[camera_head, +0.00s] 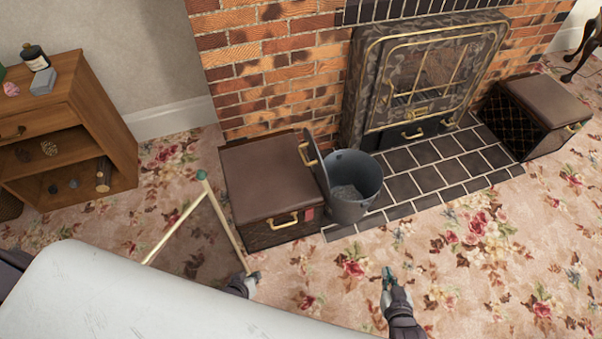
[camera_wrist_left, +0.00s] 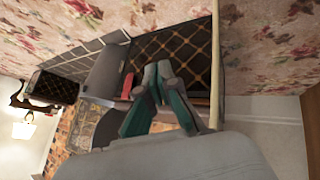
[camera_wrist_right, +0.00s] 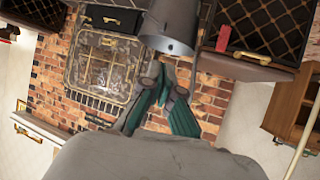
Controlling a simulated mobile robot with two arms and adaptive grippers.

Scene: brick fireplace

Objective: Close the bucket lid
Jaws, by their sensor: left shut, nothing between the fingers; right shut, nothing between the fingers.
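A grey metal bucket (camera_head: 352,205) stands on the dark hearth tiles with its mouth open upward. Its lid (camera_head: 318,172) stands raised on the bucket's left side, nearly edge-on, with a gold handle (camera_head: 307,153) facing left. My left gripper (camera_head: 254,276) is shut and empty, over the carpet in front and left of the bucket. My right gripper (camera_head: 387,273) is shut and empty, in front and slightly right of the bucket, apart from it. The bucket also shows ahead of the fingers in the right wrist view (camera_wrist_right: 170,28). Both grippers are clear of the lid.
A brown padded box (camera_head: 270,175) stands close against the bucket's left side, beside the lid. The fireplace screen (camera_head: 425,85) is behind the bucket. A second box (camera_head: 540,115) stands far right. A wooden stick frame (camera_head: 222,222) is left of my left gripper. Carpet in front is open.

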